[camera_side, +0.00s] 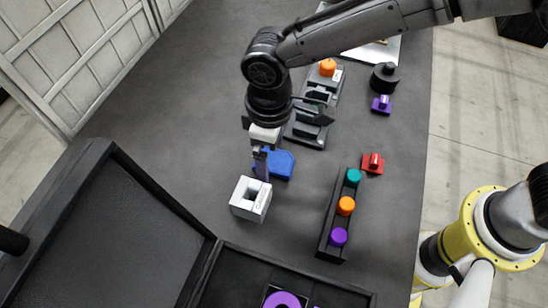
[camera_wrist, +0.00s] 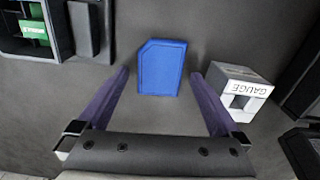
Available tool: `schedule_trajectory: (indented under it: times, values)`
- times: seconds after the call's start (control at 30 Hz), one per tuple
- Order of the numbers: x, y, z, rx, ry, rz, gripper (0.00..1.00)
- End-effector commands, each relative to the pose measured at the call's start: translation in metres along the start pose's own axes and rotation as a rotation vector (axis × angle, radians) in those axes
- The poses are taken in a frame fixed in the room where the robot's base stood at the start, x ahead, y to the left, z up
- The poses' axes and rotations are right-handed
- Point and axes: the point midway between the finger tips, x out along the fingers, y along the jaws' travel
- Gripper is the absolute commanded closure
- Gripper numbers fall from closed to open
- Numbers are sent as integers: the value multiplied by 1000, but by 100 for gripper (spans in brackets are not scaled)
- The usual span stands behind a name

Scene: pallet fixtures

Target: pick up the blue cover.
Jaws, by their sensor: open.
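The blue cover (camera_side: 280,164) lies flat on the dark table, just beside my gripper in the side view. In the wrist view the blue cover (camera_wrist: 162,67) is a flat block with one cut corner, lying ahead of and between the two fingers. My gripper (camera_wrist: 160,85) is open, with its long purple-grey fingers on either side and nothing between them touching. In the side view my gripper (camera_side: 261,165) points down at the cover and hides part of its left side.
A white gauge block (camera_side: 250,198) stands close to the cover, and it shows right of the fingers in the wrist view (camera_wrist: 239,90). A black rack (camera_side: 326,238) holds teal, orange and purple round pieces. A dark fixture (camera_side: 310,133) stands behind. The table left of my gripper is clear.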

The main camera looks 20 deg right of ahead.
Motion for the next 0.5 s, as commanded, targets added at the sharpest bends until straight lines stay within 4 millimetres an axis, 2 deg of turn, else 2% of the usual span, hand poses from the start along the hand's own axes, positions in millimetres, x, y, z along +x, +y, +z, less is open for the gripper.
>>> schedule_trajectory:
  times: [0.27, 0.5]
  values:
    - [4, 0, 0, 1, 0, 0, 0]
    - [3, 0, 0, 1, 0, 0, 41]
